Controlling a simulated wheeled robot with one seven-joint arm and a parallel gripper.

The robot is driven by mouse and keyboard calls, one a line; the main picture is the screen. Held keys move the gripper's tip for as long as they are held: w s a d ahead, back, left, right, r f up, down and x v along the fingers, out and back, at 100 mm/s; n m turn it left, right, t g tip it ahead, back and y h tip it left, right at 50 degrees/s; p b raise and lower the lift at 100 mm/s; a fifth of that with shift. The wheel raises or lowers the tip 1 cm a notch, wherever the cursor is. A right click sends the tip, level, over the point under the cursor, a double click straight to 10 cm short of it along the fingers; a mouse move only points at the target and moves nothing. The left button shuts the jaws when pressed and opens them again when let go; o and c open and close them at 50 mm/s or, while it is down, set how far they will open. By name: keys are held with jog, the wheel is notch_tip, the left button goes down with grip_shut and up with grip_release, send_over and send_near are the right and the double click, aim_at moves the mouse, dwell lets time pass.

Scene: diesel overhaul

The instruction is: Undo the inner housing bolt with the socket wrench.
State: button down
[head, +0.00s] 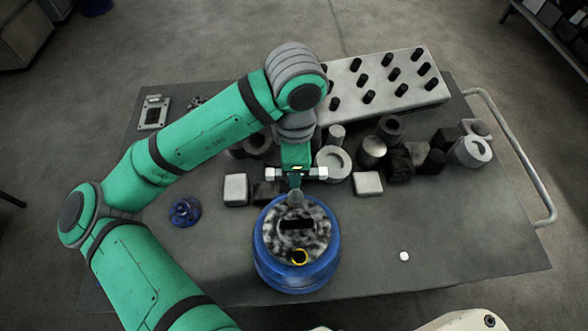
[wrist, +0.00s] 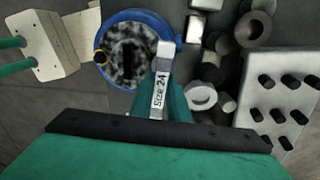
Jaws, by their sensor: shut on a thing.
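My gripper (head: 296,175) is shut on the socket wrench (head: 295,198), over the back edge of the blue round housing (head: 264,262). In the wrist view the wrench (wrist: 160,92) shows a "Size 24" label, and its pale end overlaps the right side of the housing (wrist: 172,22). The housing has a mottled grey inside with a dark slot. I cannot make out a bolt head within the ring.
Several metal cylinders, rings and blocks stand behind the housing on the table (head: 450,230). A pale block with rows of black pegs (head: 430,63) is at the back right. A blue part (head: 185,211) lies left, a small white piece (head: 404,256) right. The right front is mostly clear.

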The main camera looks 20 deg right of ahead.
jog(key=n, duration=0.4)
jog(key=shift+s, duration=0.15)
jog(key=n, duration=0.3)
jog(key=shift+n, duration=0.4)
jog(key=n, duration=0.4)
jog(key=shift+s+r, duration=0.1)
jog(key=n, duration=0.4)
jog(key=shift+a, duration=0.1)
